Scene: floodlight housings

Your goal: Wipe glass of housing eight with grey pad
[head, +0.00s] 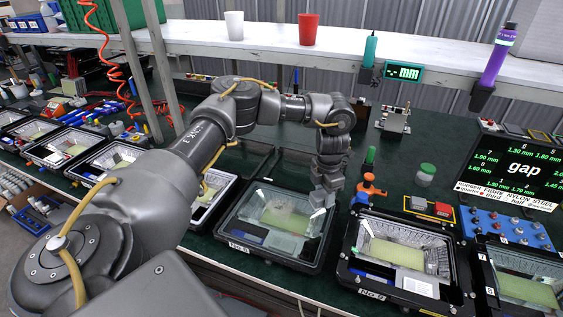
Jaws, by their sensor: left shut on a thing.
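A black-framed floodlight housing (226,232) stands in the middle front of the bench. Its front label looks like No. 8, though it is small. Its glass (262,222) covers a bright reflector and a yellow-green panel, with a paler hazy patch. My left gripper (322,192) points down over the right back part of this glass. It is shut on a small grey thing, likely the grey pad (318,200), at the fingertips. I cannot tell whether the pad touches the glass. My right gripper is not in view.
Another housing (372,292) stands close on the right, and more stand in a row at left. An orange clamp (371,186) and a green-capped jar (425,175) stand behind. A display reading gap (520,168) is at right. A white shelf (350,45) crosses the back.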

